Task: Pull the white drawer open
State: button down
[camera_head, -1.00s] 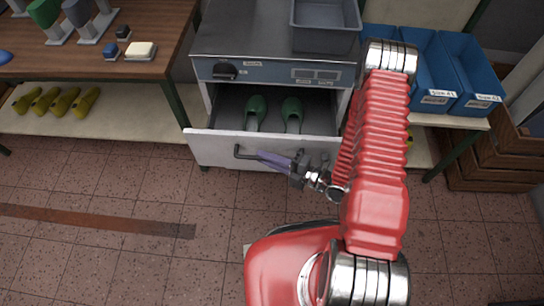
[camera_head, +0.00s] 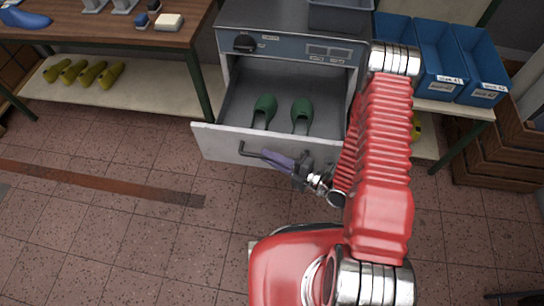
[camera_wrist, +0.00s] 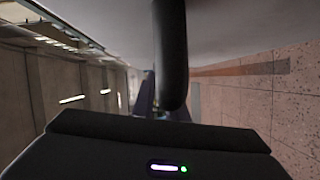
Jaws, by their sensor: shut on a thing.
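The white drawer (camera_head: 222,144) is pulled out of the grey cabinet, and its inside shows from above. Two green shoe lasts (camera_head: 264,110) (camera_head: 302,113) lie in it. A dark bar handle (camera_head: 248,153) runs along its front; in the wrist view the handle (camera_wrist: 171,60) stands large, close before the camera. My gripper (camera_head: 279,160) is shut on the handle at the drawer's front. The right part of the handle and of the drawer front is hidden behind my gripper and red arm.
The cabinet has a blue-grey panel (camera_head: 290,47) with a black knob. A wooden bench (camera_head: 110,30) with yellow lasts (camera_head: 88,73) on its lower shelf stands left. Blue bins (camera_head: 440,60) and wooden crates (camera_head: 495,155) stand right. The tiled floor in front is clear.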

jog(key=shift+s+f, duration=0.2)
jog(key=shift+s, duration=0.05)
jog(key=c, duration=1.8)
grip_release()
jog(key=shift+w+r, duration=0.1)
jog(key=shift+o, duration=0.2)
jog(key=shift+d, duration=0.15)
jog(key=v, duration=1.3)
jog(key=shift+s+d, duration=0.2)
jog(key=shift+s, duration=0.05)
